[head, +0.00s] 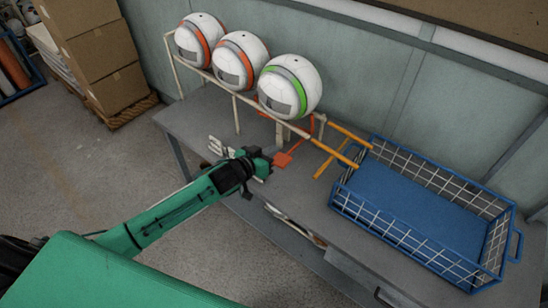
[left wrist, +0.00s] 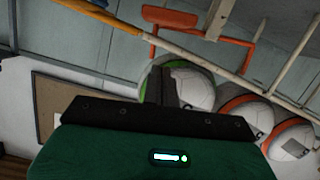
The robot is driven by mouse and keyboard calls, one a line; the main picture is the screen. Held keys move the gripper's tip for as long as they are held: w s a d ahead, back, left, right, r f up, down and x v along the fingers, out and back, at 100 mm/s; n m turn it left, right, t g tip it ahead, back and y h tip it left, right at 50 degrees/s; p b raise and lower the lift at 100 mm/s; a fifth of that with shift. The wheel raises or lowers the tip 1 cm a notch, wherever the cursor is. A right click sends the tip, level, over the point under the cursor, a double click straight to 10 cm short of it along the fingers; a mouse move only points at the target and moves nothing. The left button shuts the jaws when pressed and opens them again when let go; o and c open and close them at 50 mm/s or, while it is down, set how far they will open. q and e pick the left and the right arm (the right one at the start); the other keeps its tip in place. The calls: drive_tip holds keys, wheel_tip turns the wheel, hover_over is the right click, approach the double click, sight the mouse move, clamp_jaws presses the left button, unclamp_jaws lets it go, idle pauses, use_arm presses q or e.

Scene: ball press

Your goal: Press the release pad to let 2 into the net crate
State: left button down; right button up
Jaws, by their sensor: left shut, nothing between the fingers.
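Three white balls sit in a row on a raised, sloping rail rack: one with a green band (head: 290,86) at the lower front end, then two with orange bands (head: 240,59) (head: 200,39) behind it. The orange release pad (head: 283,159) stands low in front of the rack, below the green-banded ball. My left gripper (head: 263,164) is shut and empty, just left of the pad; I cannot tell whether they touch. The blue net crate (head: 510,222) with white mesh walls stands on the right, with no ball in it. The left wrist view shows the balls (left wrist: 191,86) beyond my gripper. My right gripper is not in view.
Yellow rails (head: 342,154) lead from the rack's low end toward the crate. The rack and crate stand on a grey bench (head: 190,116) against a wall. A white sign (head: 217,146) is partly hidden by my left arm. Cardboard boxes (head: 98,55) stand on a pallet at upper left.

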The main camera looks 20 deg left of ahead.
use_arm(q)
drive_tip(key=shift+w+d+f+p, duration=0.1)
drive_tip(key=shift+d+f+p, duration=0.1)
drive_tip(key=shift+f, duration=0.85)
drive_tip(key=shift+w+d+f+p, duration=0.1)
drive_tip(key=shift+d+f, duration=0.1)
drive_tip(key=shift+f, duration=0.85)
